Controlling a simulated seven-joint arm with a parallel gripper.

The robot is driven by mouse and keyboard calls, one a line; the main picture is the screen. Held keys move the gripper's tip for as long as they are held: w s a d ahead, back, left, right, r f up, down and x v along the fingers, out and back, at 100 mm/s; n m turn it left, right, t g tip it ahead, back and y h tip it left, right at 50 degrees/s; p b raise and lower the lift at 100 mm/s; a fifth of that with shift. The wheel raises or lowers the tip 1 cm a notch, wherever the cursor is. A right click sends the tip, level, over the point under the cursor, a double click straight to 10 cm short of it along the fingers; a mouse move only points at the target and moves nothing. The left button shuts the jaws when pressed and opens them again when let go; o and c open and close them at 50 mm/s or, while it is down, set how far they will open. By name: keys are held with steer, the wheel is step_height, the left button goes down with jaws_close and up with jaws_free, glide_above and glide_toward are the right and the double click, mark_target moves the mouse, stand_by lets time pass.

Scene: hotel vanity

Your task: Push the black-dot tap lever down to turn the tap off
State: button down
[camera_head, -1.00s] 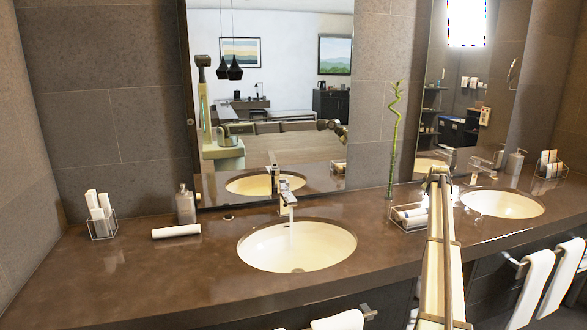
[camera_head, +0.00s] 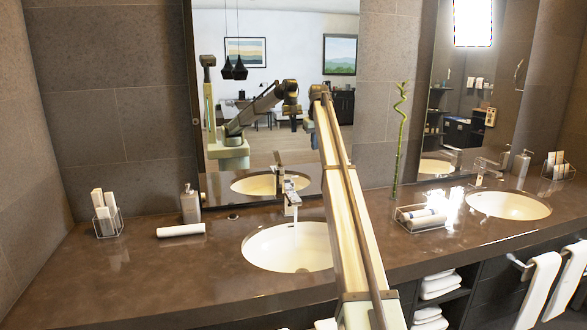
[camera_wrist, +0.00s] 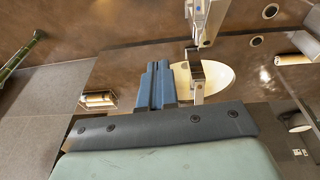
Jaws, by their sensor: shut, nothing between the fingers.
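A chrome tap (camera_head: 291,200) stands behind the near basin (camera_head: 265,249); a thin stream of water runs from it. Its lever is on top; I cannot make out a black dot. A second chrome tap (camera_head: 484,168) stands by the right basin. My arm crosses the head view in front of the near basin's right side, and my gripper's fingertips cannot be made out there. In the wrist view my gripper (camera_wrist: 158,68) is shut and empty. A chrome tap (camera_wrist: 206,22) shows up and right of the fingertips, apart from them.
A mirror (camera_head: 265,160) stands behind the near tap. A soap bottle (camera_head: 190,205), a rolled towel (camera_head: 181,230) and a small rack (camera_head: 108,228) are on the left counter. A wire tray (camera_head: 421,218) and bamboo (camera_head: 398,140) are right of my arm.

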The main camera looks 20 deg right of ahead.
steer(key=a+r+g, duration=0.1)
steer(key=a+r, duration=0.3)
steer(key=a, duration=0.5)
steer(key=shift+s+a+r+g, duration=0.15)
steer(key=shift+s+r+g, duration=0.15)
steer(key=shift+s+r, duration=0.05)
steer(key=shift+f, duration=0.15)
steer(key=f, duration=0.6)
steer(key=w+f, duration=0.1)
steer(key=f, duration=0.3)
steer(key=shift+s+f, duration=0.25)
steer(key=shift+f, duration=0.25)
steer(key=shift+s+f, duration=0.25)
steer(key=shift+f, duration=0.2)
steer(key=shift+s+f, duration=0.25)
steer(key=shift+f, duration=0.45)
